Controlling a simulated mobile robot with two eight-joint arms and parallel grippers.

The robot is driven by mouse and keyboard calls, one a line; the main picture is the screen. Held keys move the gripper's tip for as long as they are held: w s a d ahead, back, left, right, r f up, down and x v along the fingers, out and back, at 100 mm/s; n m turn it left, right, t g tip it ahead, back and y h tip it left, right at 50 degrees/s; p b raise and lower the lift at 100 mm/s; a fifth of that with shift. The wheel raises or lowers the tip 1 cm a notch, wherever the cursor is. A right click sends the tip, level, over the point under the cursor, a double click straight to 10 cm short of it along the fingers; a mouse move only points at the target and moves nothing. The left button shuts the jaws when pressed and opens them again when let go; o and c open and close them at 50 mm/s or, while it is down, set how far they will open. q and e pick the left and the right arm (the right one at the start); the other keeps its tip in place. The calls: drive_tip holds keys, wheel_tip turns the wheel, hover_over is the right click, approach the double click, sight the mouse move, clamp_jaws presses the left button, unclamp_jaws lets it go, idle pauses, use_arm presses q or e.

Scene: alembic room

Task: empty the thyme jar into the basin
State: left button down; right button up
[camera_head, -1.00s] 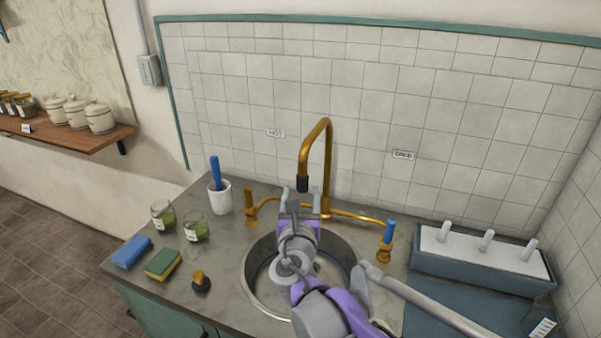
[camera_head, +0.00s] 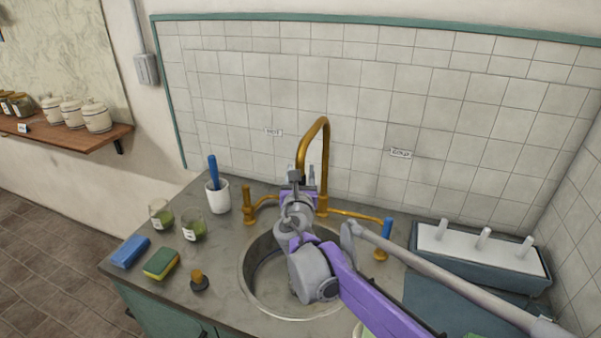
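Two glass jars with green contents and white labels stand on the counter left of the sink: a rear jar (camera_head: 161,214) and a front jar (camera_head: 194,228). The labels are too small to read, so I cannot tell which holds thyme. The round metal basin (camera_head: 254,290) is set in the counter, its middle partly hidden by my arm. My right gripper (camera_head: 303,177) is over the back of the basin, by the brass faucet, with its fingers apart and nothing visible between them. My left gripper is not in view.
The brass faucet (camera_head: 323,140) arches behind the basin, with a blue-handled tap (camera_head: 387,228) at right. A white cup (camera_head: 218,197), blue block (camera_head: 130,252), sponge (camera_head: 161,263) and stopper (camera_head: 199,281) stand left. A white-topped rack (camera_head: 480,250) is at right.

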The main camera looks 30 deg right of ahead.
clamp_jaws()
idle(1.1)
